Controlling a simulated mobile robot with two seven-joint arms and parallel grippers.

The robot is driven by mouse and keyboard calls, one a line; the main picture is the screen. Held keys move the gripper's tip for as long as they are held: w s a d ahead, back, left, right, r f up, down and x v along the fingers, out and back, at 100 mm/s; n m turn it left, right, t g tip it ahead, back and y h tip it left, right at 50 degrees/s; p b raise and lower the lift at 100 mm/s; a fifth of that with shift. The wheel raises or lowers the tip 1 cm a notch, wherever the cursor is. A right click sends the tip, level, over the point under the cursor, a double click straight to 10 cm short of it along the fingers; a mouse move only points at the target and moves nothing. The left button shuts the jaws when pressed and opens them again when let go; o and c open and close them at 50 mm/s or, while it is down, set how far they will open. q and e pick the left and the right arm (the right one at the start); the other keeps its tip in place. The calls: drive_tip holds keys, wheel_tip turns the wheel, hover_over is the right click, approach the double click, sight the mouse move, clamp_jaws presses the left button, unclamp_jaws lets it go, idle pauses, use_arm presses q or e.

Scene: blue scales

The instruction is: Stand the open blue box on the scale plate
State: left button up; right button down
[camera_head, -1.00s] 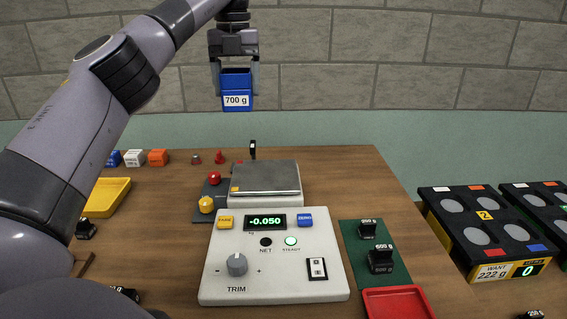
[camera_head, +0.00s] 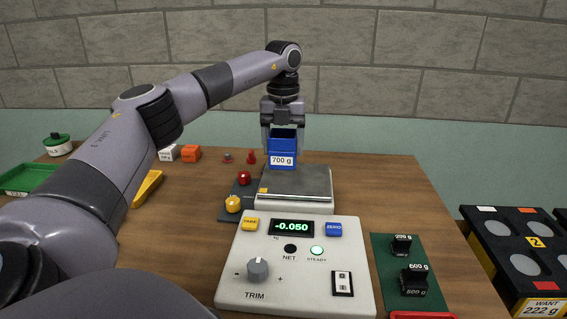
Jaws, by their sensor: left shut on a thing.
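The open blue box (camera_head: 283,147), with a white label reading 700 g, is held upright in my left gripper (camera_head: 282,130). The gripper is shut on it, one finger on each side. The box hangs over the back left part of the scale plate (camera_head: 310,184). Its bottom looks close to the plate, but I cannot tell whether it touches. The scale's display (camera_head: 291,227) reads -0.050, and the green STEADY lamp (camera_head: 317,251) is lit. My right gripper is not in view.
A red knob (camera_head: 243,178) and a yellow knob (camera_head: 233,204) stand left of the plate. Black weights (camera_head: 413,281) stand on a green mat (camera_head: 381,247) at right. A black rack (camera_head: 510,262) is at far right.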

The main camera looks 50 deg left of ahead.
sight(284, 162)
use_arm(q)
drive_tip(key=shift+f, duration=2.45)
drive_tip(key=o, duration=1)
drive_tip(key=shift+f, duration=0.1)
drive_tip(key=shift+o, duration=0.2)
wheel_tip(284, 162, up, 12)
drive_tip(key=shift+r, duration=0.15)
drive_tip(key=shift+d, duration=0.1)
